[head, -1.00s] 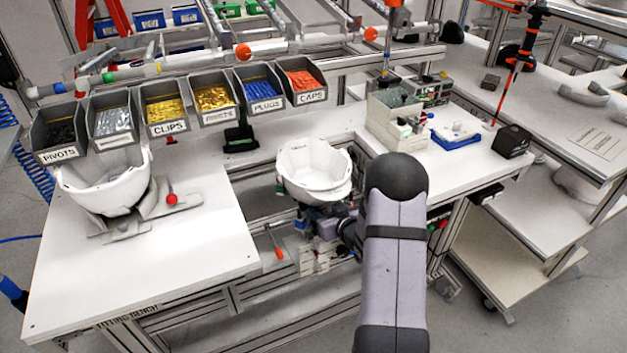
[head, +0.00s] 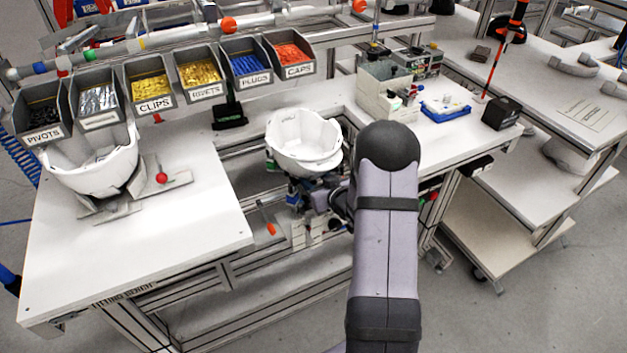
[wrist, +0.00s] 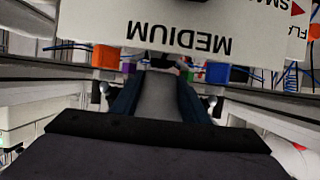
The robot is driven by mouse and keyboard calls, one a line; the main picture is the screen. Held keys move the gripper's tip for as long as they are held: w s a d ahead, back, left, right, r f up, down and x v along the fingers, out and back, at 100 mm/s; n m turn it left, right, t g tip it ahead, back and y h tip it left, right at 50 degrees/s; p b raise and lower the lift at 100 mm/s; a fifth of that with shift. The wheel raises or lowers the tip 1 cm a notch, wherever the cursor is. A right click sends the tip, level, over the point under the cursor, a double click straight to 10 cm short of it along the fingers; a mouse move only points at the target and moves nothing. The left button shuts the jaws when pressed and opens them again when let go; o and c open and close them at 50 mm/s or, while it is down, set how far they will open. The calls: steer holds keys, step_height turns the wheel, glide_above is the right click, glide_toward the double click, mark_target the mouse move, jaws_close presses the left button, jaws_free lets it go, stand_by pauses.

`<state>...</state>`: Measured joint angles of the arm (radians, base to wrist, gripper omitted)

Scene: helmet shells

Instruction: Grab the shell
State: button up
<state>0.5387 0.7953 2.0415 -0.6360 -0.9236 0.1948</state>
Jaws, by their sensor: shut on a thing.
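A white helmet shell (head: 303,146) shows in the middle of the head view, open side up, over the gap between the two bench tops. My gripper (head: 315,188) is low against its near underside, partly hidden by the shell and my arm. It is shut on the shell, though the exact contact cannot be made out. In the wrist view my gripper (wrist: 158,75) shows as two dark blue fingers with a grey part between them. The shell cannot be clearly told there. A second white shell (head: 95,170) sits on a grey stand at the left.
Labelled parts bins (head: 155,90) line the back left, close above the second shell. An orange-handled tool (head: 271,229) lies below the gap. A blue tray (head: 445,107) and a black box (head: 502,113) stand right. The left bench front is clear.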

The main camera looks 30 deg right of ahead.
steer(key=shift+r+b, duration=0.3)
steer(key=shift+r, duration=4.2)
steer(key=shift+r+p, duration=0.15)
steer(key=shift+p, duration=0.2)
